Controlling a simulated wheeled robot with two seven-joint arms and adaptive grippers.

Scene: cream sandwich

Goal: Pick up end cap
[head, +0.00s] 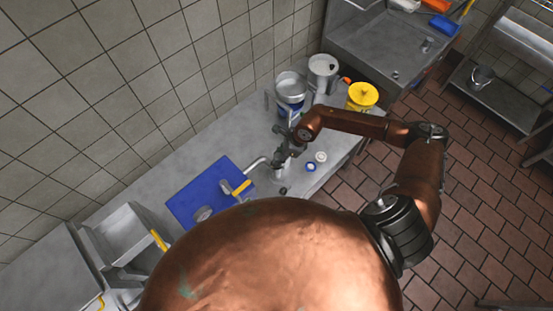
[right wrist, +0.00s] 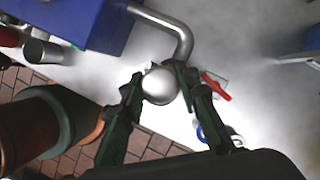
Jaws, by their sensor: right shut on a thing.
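My right gripper (head: 285,158) is over the steel table in the head view. In the right wrist view its two fingers (right wrist: 157,92) are shut on a round, smooth silver piece, which looks like the end cap (right wrist: 159,85). The arm and fingers hide most of this piece in the head view. A bent metal pipe (right wrist: 183,35) comes from a blue block and passes just beyond the piece; I cannot tell if they touch. My left gripper is not in view.
A blue board (head: 190,203) lies left of the gripper on the steel table (head: 170,165). A blue ring (head: 310,167) and a white round piece (head: 320,156) lie to the right. A red handle (right wrist: 216,86) is near the fingers.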

